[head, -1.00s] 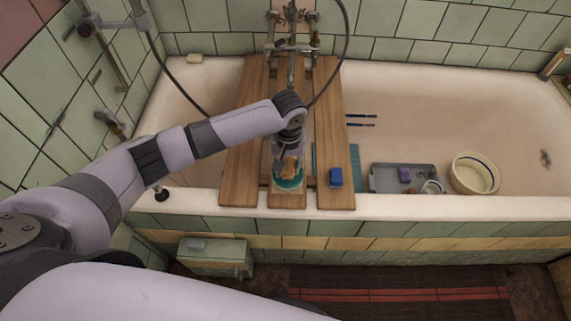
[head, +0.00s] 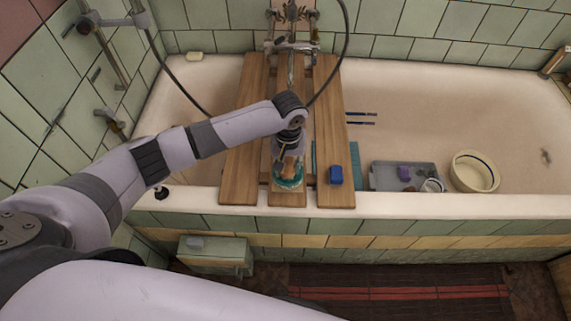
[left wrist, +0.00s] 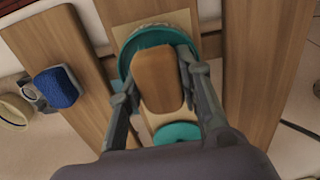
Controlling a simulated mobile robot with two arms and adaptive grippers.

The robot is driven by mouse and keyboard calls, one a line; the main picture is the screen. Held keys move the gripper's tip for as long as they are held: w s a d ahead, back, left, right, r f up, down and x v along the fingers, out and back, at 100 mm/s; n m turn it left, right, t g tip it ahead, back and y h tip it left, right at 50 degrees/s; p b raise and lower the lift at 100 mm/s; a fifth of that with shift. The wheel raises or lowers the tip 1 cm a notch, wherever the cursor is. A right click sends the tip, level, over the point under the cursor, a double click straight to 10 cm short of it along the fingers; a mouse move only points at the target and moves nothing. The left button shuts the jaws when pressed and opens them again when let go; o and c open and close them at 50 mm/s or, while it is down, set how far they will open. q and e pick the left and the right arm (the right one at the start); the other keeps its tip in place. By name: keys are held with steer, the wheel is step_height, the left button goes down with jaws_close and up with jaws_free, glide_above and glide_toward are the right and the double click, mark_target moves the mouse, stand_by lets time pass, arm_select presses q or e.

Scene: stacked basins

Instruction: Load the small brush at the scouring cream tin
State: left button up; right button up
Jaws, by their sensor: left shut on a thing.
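My left gripper (head: 289,168) is over the middle plank of the wooden rack, shut on the small brush (head: 290,165). Its brown wooden back also shows between the fingers in the left wrist view (left wrist: 158,80). The round teal scouring cream tin (head: 290,184) stands on the plank's front end, directly below. Its teal rim curves around the far end of the brush in the left wrist view (left wrist: 135,55). The bristles are hidden, so I cannot tell whether they touch the cream. My right gripper is in neither current view.
A blue sponge (head: 336,176) lies on the right plank. A grey tray (head: 385,188) with a purple item and a small cup, and a cream basin (head: 473,172), sit to the right. The tub's right side is mostly clear.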

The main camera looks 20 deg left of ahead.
mark_target(288, 164)
arm_select(q)
steer(key=shift+s+f+p, duration=0.15)
steer(key=shift+p, duration=0.4)
stand_by(1.9)
step_height(288, 164, up, 7)
steer(key=p, duration=0.9)
stand_by(0.4)
stand_by(0.3)
